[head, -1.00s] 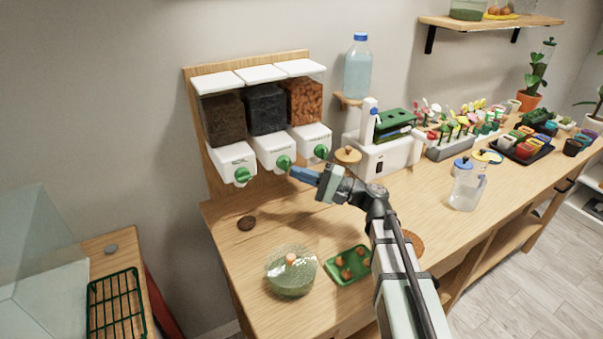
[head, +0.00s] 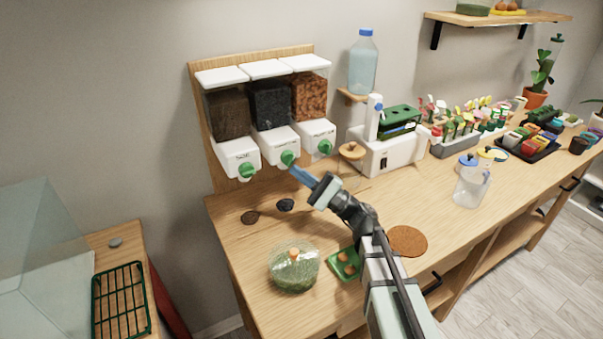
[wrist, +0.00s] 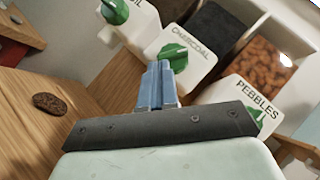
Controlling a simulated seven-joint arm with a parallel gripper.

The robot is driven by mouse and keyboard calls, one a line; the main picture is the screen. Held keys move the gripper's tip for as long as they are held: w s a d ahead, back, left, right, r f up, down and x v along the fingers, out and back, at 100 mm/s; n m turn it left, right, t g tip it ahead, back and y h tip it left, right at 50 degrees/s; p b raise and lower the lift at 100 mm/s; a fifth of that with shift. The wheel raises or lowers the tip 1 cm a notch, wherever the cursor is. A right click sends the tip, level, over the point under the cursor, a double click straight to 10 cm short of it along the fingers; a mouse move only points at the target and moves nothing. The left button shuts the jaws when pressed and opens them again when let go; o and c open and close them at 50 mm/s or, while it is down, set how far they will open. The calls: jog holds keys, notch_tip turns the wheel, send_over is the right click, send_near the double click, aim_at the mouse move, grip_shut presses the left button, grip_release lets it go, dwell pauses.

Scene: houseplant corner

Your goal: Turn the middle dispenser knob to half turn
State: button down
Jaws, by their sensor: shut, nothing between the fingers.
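The middle dispenser (head: 275,140) is a white box with a dark-filled hopper, labelled CHARCOAL in the wrist view (wrist: 190,42). Its green knob (head: 288,158) is on the front and also shows in the wrist view (wrist: 174,55), its raised grip lying aslant. My gripper (head: 294,169) has its blue fingers shut together and empty. In the wrist view the fingertips (wrist: 158,66) reach just below and left of the knob, partly overlapping its dispenser front. I cannot tell whether they touch the knob.
Left and right dispensers with green knobs (head: 246,171) (head: 325,147) flank the middle one. A green-filled bowl (head: 295,268) and green tray (head: 346,265) stand in front.

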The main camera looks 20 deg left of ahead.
jog(key=shift+s+a+f, duration=0.15)
jog(key=shift+s+a, duration=0.8)
dwell(1.6)
